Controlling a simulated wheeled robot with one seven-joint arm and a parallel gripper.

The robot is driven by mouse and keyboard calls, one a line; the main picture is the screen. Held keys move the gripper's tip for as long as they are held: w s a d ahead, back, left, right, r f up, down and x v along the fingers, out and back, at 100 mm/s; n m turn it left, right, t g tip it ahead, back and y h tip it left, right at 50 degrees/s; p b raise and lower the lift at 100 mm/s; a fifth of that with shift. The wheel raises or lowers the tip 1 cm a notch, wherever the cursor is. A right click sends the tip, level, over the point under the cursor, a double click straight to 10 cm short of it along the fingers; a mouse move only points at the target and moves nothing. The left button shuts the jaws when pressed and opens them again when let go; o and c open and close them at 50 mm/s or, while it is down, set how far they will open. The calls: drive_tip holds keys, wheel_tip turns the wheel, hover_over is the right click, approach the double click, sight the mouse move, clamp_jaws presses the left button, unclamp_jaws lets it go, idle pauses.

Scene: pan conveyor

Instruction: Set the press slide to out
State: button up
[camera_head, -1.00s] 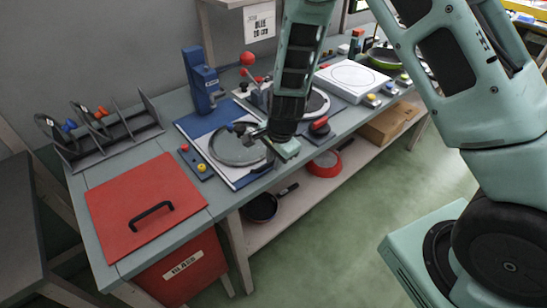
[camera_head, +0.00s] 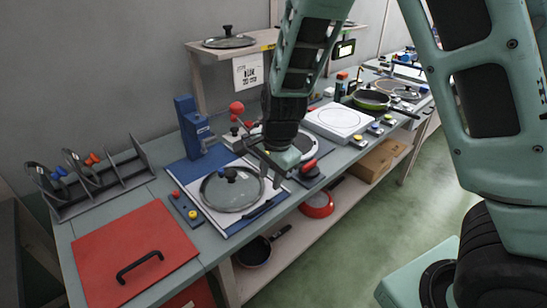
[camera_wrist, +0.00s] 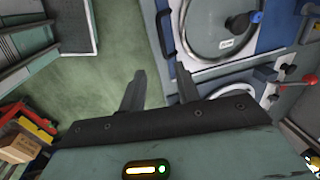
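The press has a blue upright (camera_head: 193,128) and a blue base at the back of the bench. Its slide (camera_head: 225,221) is a pale plate carrying a round glass lid (camera_head: 232,188) with a dark knob. A black bar handle (camera_head: 258,212) is on the slide's front edge and also shows in the wrist view (camera_wrist: 164,34). My gripper (camera_head: 270,174) hangs over the slide's right front part. In the wrist view my gripper (camera_wrist: 160,78) is open and empty, its fingertips short of the handle. Whether they are level with it is unclear.
A button strip (camera_head: 185,205) lies left of the slide. A red-balled lever (camera_head: 236,107) stands behind my gripper. A red hatch (camera_head: 130,252) and a lid rack (camera_head: 100,180) are to the left. A white hotplate (camera_head: 338,122) is to the right. Floor in front is clear.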

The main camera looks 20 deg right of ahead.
drive_tip(key=r, duration=0.3)
drive_tip(key=s+r, duration=0.1)
drive_tip(key=r, duration=0.1)
drive_tip(key=shift+d+p, duration=0.2)
drive_tip(key=shift+p, duration=0.1)
